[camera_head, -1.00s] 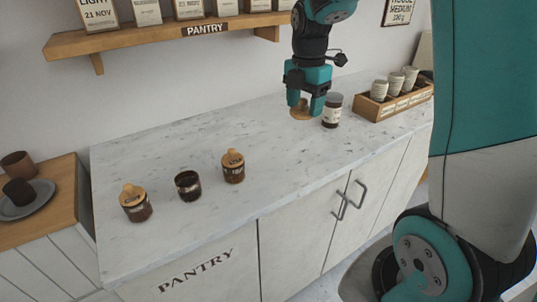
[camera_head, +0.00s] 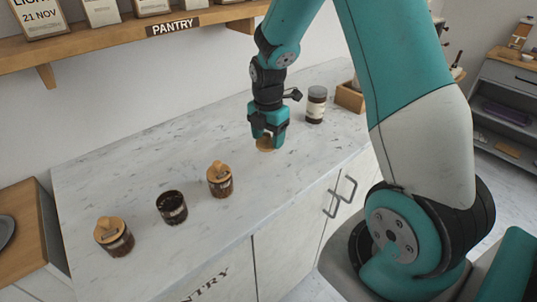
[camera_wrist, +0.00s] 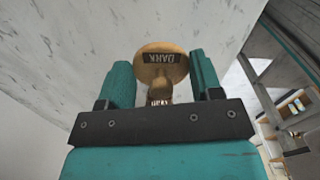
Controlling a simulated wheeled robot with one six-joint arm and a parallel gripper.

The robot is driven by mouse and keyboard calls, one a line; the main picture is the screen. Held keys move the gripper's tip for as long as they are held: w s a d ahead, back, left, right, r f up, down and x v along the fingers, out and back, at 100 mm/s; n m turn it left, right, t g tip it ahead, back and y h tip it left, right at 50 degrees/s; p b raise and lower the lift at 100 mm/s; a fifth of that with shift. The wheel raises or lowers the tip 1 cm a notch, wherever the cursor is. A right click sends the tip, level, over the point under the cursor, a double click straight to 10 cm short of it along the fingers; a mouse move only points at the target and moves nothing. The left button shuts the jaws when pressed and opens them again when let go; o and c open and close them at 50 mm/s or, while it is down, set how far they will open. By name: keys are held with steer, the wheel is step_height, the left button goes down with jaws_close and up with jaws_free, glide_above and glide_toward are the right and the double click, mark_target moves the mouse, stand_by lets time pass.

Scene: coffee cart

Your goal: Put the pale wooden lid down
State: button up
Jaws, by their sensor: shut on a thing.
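The pale wooden lid (camera_head: 264,146) is held between the fingers of my gripper (camera_head: 266,137), low over the marble counter (camera_head: 310,160). In the wrist view the lid (camera_wrist: 170,70) is round, with a dark label reading DARK, and its knob is between the two teal fingers (camera_wrist: 163,86). I cannot tell whether the lid touches the counter. An open dark jar (camera_head: 172,207) without a lid stands on the counter to the left. Jars with wooden lids stand on either side of it, one at left (camera_head: 114,236) and one at right (camera_head: 220,179).
The PANTRY shelf (camera_head: 130,36) runs along the wall above. The counter between the lidded jar and my gripper is clear.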

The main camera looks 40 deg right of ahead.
mark_target(269, 164)
step_height(269, 164, down, 7)
steer(key=shift+f+p, duration=0.15)
steer(key=shift+p, duration=0.2)
steer(key=shift+f, duration=0.15)
steer(key=o, duration=0.9)
